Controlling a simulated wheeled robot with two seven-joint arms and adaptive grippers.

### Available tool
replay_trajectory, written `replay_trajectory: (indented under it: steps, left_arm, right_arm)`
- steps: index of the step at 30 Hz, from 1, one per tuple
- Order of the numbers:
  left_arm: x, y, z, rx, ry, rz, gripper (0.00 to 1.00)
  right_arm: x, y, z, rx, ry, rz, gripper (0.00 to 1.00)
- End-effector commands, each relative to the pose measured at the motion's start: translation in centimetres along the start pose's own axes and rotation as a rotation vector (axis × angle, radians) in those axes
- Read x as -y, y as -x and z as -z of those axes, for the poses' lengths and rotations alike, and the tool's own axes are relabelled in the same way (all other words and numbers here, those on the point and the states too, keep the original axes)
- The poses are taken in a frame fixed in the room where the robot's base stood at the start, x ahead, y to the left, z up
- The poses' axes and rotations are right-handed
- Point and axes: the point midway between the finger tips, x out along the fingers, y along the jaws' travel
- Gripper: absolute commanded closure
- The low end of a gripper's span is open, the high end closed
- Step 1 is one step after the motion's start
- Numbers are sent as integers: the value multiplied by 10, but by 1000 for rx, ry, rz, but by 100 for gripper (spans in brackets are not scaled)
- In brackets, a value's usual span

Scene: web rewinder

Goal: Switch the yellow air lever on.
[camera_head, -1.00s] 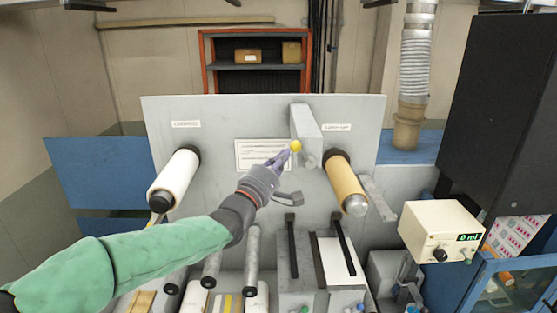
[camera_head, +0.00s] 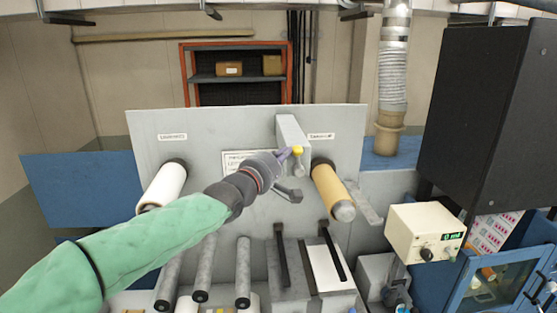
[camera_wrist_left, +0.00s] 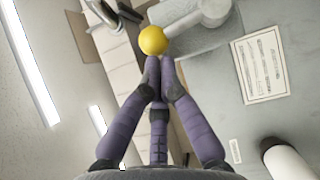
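The yellow ball knob of the air lever (camera_head: 297,150) sits at the lower front of a grey box on the machine's upright panel. In the left wrist view the knob (camera_wrist_left: 153,40) is just beyond my fingertips, with a grey cylindrical part beside it. My left gripper (camera_head: 284,155) reaches in from the left, with its tips at the knob's left side. In the left wrist view its purple fingers (camera_wrist_left: 161,85) are brought together, tips at the knob's lower edge. They seem to touch it but do not enclose it. My right gripper is out of view.
A white roll (camera_head: 161,187) is left of the arm, and a tan roll (camera_head: 333,190) sticks out close to the right of the lever. A dark grey handle (camera_head: 289,193) is just below the gripper. A cream control box (camera_head: 425,232) stands at right.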

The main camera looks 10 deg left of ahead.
Motion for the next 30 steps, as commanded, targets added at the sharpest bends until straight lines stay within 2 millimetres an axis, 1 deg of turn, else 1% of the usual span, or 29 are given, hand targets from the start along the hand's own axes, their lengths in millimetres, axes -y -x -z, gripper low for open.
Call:
replay_trajectory:
  steps: [14,20,26,30]
  left_arm:
    - [-4,-5,-7,2,-214,154,100]
    - [-6,-8,-11,1,-272,196,100]
    - [-9,-13,-17,2,-355,255,100]
    - [-12,-18,-25,3,-442,318,100]
  right_arm:
    - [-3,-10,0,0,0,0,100]
    - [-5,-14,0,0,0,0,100]
    - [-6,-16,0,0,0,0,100]
    - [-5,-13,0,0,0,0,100]
